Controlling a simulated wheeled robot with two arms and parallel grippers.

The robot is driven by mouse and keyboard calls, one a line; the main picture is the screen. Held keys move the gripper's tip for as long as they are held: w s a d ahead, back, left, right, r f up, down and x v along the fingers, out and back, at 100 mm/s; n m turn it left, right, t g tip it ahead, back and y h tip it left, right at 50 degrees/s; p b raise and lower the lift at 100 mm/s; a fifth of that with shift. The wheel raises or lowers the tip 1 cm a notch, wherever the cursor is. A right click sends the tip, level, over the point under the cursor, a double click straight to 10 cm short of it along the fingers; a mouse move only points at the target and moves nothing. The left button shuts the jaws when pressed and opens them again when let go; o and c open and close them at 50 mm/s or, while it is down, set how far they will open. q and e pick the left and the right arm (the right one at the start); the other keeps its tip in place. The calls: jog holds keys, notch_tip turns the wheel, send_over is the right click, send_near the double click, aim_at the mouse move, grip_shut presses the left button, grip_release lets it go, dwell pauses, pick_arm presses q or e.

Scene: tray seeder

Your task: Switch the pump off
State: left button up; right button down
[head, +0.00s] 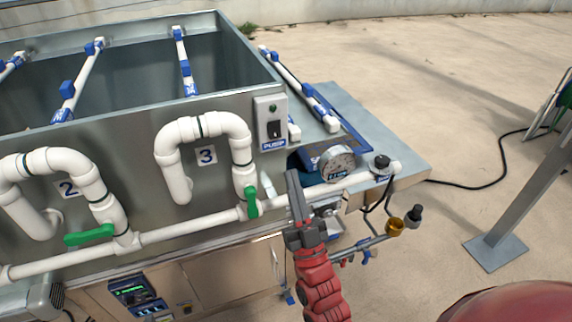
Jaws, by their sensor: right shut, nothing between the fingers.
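The pump switch box (263,106) is a pale plate on the right end of the metal tank's front wall. The picture is too small to tell which way the rocker is tipped or whether the lamp is lit. My right gripper (293,176) is shut and empty. It points up, below and slightly right of the switch box in the picture, apart from it. My left gripper is not in view.
White pipes with green valve handles (252,202) run along the tank front. A round pressure gauge (337,164) and a black knob (382,162) sit right of my gripper. Blue-white pipes cross the tank (240,40). A metal post (520,195) stands on the floor at right.

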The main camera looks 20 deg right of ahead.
jog(key=s, duration=0.1)
jog(key=s+f, duration=0.1)
jog(key=shift+s+f, duration=0.2)
jog(key=shift+s, duration=0.15)
jog(key=shift+d+f, duration=0.1)
